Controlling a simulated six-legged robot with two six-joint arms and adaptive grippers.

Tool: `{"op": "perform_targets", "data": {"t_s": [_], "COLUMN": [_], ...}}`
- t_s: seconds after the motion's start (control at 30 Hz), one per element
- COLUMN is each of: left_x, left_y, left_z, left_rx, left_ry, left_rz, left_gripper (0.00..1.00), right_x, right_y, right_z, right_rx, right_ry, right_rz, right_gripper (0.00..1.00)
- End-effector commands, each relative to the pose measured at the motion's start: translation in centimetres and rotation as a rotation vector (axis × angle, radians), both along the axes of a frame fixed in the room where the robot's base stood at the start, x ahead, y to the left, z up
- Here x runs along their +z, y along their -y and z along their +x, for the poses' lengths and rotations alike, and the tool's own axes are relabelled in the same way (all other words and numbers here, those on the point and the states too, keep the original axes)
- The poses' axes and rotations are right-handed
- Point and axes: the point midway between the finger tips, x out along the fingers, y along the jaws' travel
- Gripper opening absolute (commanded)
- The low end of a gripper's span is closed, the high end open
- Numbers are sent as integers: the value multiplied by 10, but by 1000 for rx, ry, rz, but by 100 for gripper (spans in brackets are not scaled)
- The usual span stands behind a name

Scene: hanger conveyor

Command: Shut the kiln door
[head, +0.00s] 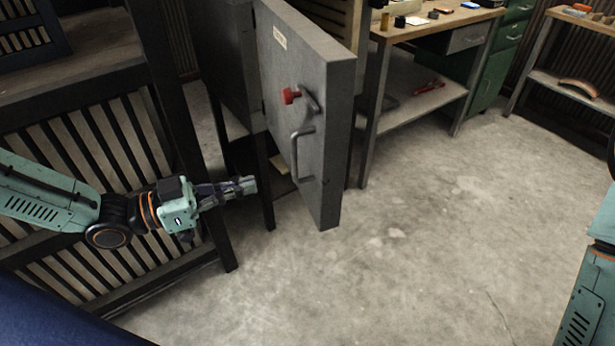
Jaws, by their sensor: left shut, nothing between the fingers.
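The kiln door (312,95) is a thick grey slab that stands swung open, toward me. On its face are a grey bar handle (296,152), a red knob (290,95) with a grey lever, and a small pale label. The kiln body (222,60) is the dark box behind and left of the door, on dark legs; its inside is hidden. My left gripper (250,184) is shut and empty, left of the door's lower part, near a kiln leg. It appears apart from the handle. Of my right arm only links show at the right edge; its gripper is out of view.
A slatted dark frame (90,150) stands at the left, close to my left arm. Behind the door is a wooden workbench (440,30) with small items and a lower shelf. Another shelf (570,85) is at the far right. The concrete floor right of the door is clear.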

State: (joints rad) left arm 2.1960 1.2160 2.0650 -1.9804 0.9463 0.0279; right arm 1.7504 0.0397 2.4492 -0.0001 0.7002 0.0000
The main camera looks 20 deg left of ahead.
Motion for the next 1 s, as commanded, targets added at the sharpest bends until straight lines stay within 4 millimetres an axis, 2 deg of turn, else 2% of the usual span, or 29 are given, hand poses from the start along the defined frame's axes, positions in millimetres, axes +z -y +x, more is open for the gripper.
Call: {"op": "perform_targets", "data": {"t_s": [0.03,0.6,1.0], "left_x": [-4,-5,-4], "left_y": [5,48,75], "left_z": [3,30,51], "left_rx": [-4,-8,-8], "left_ry": [2,0,-2], "left_rz": [0,2,2], "left_gripper": [0,0,0], "right_x": [-9,-62,-89], "right_y": [0,0,0], "right_z": [0,-1,-1], "right_rx": [0,0,0], "right_ry": [0,-1,-1], "right_rz": [0,0,0], "right_gripper": [40,40,40]}}
